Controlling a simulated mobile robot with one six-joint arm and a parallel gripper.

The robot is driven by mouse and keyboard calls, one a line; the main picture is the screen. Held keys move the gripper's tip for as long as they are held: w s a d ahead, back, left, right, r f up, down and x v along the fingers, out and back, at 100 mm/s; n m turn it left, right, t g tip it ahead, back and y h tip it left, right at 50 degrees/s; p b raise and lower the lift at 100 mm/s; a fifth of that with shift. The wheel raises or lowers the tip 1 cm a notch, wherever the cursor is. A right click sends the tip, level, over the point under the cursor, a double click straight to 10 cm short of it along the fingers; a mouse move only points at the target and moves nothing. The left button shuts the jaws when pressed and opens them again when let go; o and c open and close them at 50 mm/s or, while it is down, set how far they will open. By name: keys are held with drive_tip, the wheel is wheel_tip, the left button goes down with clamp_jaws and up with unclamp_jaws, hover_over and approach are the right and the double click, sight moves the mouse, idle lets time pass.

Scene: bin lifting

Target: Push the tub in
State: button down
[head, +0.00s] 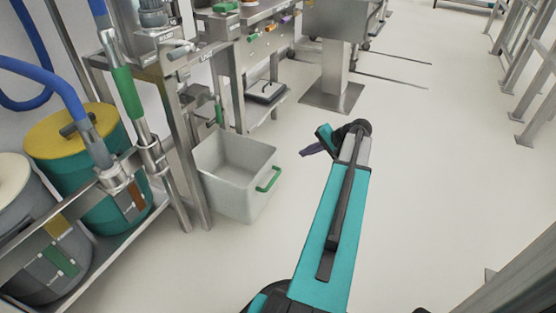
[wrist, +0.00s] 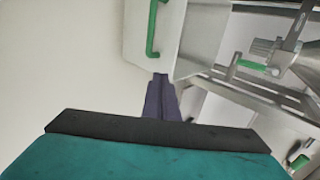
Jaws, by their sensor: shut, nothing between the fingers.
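The tub (head: 232,188) is a light grey open-topped bin with a green handle on its right side. It stands on the floor beside the legs of the metal frame, partly out from under it. My gripper (head: 309,150) is shut and empty, to the right of the tub and apart from it in the head view. In the wrist view the dark fingers of my gripper (wrist: 161,90) point towards the tub (wrist: 198,38), just below its green handle (wrist: 152,28). Whether the fingertips touch the tub cannot be told.
A metal workbench frame (head: 185,130) stands behind and left of the tub. Drums, one teal with a yellow lid (head: 75,140), sit on a low rack at the left. A steel pedestal (head: 334,85) stands at the back.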

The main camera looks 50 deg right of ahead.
drive_tip(key=b, duration=0.6)
approach(273, 159)
drive_tip(key=shift+x, duration=2.45)
drive_tip(key=shift+a, duration=0.2)
